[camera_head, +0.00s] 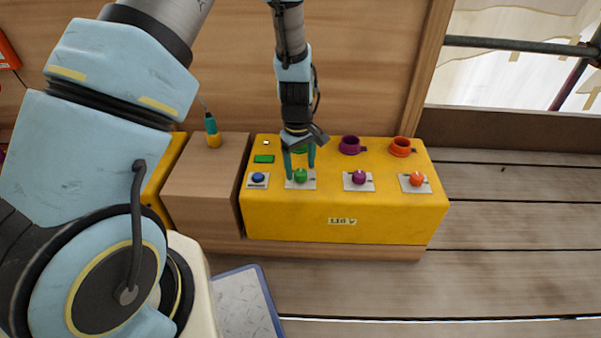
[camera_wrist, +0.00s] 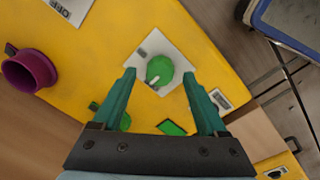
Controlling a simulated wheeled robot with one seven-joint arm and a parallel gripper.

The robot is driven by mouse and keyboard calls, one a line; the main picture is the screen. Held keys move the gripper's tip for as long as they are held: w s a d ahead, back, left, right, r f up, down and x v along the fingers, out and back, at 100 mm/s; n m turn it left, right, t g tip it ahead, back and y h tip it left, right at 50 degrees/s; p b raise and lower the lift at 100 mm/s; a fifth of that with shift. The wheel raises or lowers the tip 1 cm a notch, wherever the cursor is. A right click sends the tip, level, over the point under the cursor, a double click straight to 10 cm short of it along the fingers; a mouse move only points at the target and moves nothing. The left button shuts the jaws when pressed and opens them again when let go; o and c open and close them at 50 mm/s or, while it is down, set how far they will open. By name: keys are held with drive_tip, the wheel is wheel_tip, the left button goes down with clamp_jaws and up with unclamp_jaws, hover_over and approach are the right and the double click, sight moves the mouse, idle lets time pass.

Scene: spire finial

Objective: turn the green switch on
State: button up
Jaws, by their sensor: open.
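The green switch is a round green knob (camera_head: 300,175) on a white plate on top of the yellow box (camera_head: 340,222). In the wrist view the green knob (camera_wrist: 160,70) shows a pale mark on its lower left side. My gripper (camera_head: 299,166) is open, pointing down over the plate, with one teal finger on each side of the knob. The wrist view shows gaps between the knob and both fingertips (camera_wrist: 159,75). I cannot tell how high the tips are above the plate. A label by the green knob is not readable.
A blue knob (camera_head: 258,178) is to the left; a purple knob (camera_head: 359,177) and an orange knob (camera_head: 417,179) are to the right. Behind stand a purple cup (camera_head: 350,145) and an orange cup (camera_head: 400,147). A screwdriver (camera_head: 212,131) stands on the wooden block (camera_head: 205,175).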

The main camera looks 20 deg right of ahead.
drive_tip(key=shift+f, duration=0.55)
clamp_jaws()
